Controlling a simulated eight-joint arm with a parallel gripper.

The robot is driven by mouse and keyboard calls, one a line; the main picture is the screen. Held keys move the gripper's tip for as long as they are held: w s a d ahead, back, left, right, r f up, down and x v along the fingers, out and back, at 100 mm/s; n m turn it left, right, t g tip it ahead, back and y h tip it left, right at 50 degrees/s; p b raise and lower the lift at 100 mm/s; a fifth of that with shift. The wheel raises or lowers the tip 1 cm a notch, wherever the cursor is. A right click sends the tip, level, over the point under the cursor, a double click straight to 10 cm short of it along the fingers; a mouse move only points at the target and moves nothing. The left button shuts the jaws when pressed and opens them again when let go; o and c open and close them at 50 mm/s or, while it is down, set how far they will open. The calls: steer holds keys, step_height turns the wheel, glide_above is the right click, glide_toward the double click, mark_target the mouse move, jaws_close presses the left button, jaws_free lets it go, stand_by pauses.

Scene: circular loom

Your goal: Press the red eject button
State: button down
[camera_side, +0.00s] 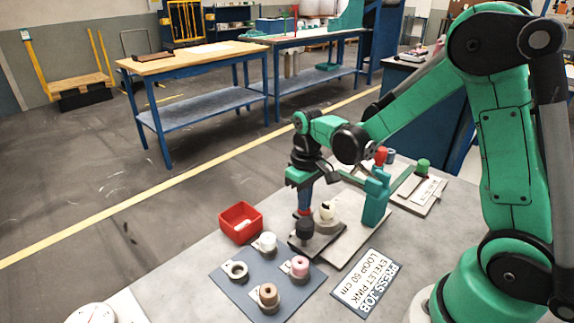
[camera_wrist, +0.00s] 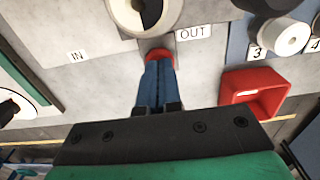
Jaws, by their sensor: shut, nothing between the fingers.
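The red eject button (camera_wrist: 158,52) shows in the wrist view as a round red shape beside the OUT label (camera_wrist: 194,33), partly hidden by my fingertips. I cannot tell whether the fingertips touch the button.
A red bin (camera_side: 241,222) stands left of the gripper. A dark blue tray (camera_side: 243,289) holds several spools in front. The loom's green post (camera_side: 375,200) rises to the right. A printed job card (camera_side: 367,281) lies on the bench, with bare grey bench around it.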

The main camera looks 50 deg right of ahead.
stand_by(0.6)
steer(key=shift+r, duration=2.95)
steer(key=s+a+r+t, duration=0.4)
steer(key=s+a+t, duration=0.1)
steer(key=s+t, duration=0.1)
steer(key=shift+r+t, duration=0.25)
steer(key=shift+t, duration=0.35)
